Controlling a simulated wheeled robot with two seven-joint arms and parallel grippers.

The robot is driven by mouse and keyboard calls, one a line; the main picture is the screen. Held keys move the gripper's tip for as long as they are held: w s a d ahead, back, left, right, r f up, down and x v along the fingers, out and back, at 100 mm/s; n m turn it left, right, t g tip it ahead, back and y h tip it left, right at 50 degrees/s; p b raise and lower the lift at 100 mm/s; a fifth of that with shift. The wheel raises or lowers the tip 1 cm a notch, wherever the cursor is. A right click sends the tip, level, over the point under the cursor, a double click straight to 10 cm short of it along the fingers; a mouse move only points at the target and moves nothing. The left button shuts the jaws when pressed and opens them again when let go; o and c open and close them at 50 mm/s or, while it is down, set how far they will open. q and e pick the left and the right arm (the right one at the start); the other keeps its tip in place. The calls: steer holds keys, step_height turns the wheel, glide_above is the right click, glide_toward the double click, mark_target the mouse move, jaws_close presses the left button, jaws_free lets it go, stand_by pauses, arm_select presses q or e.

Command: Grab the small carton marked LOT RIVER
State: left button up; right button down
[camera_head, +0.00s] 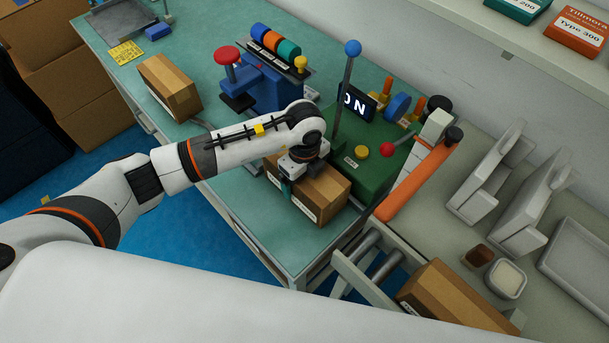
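Three small brown cartons are in view, with white labels too small to read, so I cannot tell which is LOT RIVER. One carton (322,195) lies on the green bench in front of the green machine. My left gripper (298,180) is directly over its left part, pointing down at it. The fingers are mostly hidden by the wrist and the carton, so their opening and grip are unclear. Another carton (170,86) is at the bench's left edge. A third carton (455,296) is at the lower right, by the rollers. My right gripper is out of view.
The green machine (375,165) has a tall blue-knobbed lever and an "ON" display. A blue press (262,85) with a red knob stands left of it. An orange bar (415,185) borders the right bench, with grey holders (530,200).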

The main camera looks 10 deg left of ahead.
arm_select(q)
steer(key=shift+f, duration=0.1)
steer(key=shift+c, duration=0.5)
steer(key=c, duration=1.2)
steer(key=shift+w, duration=0.1)
steer(key=shift+c, duration=0.3)
